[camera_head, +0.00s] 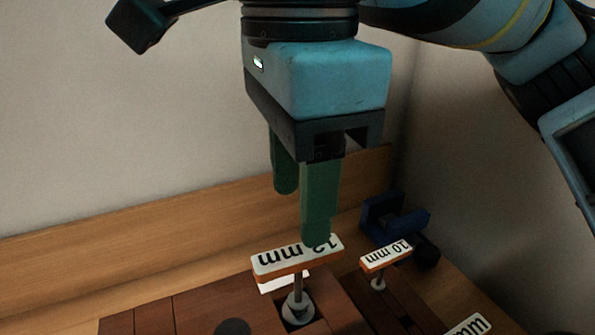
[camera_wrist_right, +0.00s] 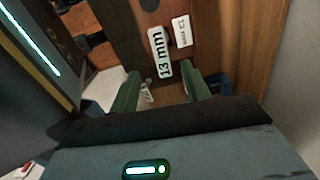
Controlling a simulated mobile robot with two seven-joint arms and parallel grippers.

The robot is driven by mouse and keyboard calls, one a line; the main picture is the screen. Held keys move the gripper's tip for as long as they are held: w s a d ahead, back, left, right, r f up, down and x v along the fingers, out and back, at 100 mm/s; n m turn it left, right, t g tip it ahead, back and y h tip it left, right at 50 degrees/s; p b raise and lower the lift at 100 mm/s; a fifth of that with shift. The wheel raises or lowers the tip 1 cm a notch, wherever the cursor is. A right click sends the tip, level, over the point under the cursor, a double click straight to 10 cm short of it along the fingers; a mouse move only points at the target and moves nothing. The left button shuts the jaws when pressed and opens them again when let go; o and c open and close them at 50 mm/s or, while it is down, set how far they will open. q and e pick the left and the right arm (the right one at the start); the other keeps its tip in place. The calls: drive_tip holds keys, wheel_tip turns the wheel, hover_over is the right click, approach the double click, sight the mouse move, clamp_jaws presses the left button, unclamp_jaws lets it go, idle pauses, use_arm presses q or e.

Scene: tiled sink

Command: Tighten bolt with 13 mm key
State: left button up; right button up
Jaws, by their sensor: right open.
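The 13 mm key (camera_head: 285,262), a T-shaped tool with a white label and orange sides, stands upright in the brown wooden block. Its metal shaft runs down to a round metal collar (camera_head: 298,309); whether a bolt lies below is hidden. Its label reads 13 mm in the right wrist view (camera_wrist_right: 160,53). My right gripper (camera_head: 301,217) is open, with green fingers pointing down above and behind the key; the nearer fingertip overlaps the label's far right end. In the wrist view the key lies just beyond the fingers, not held.
A smaller 10 mm key (camera_head: 386,256) stands to the right of the 13 mm key. Another labelled key (camera_head: 468,325) shows at the bottom right. A dark blue clamp-like object (camera_head: 393,217) sits behind, by a wooden backboard (camera_head: 130,239) and the wall.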

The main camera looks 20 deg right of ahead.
sight(298, 251)
drive_tip(key=shift+w+f+b, duration=0.15)
drive_tip(key=shift+f+b, duration=0.25)
drive_tip(key=shift+f, duration=0.25)
wheel_tip(298, 251, down, 4)
drive_tip(key=b, duration=0.3)
drive_tip(key=shift+f, duration=0.1)
drive_tip(key=shift+f+b, duration=0.35)
drive_tip(key=shift+b, duration=0.05)
drive_tip(key=shift+f+b, duration=0.7)
drive_tip(key=shift+f, duration=0.6)
drive_tip(key=shift+c, duration=0.2)
drive_tip(key=c, duration=0.9)
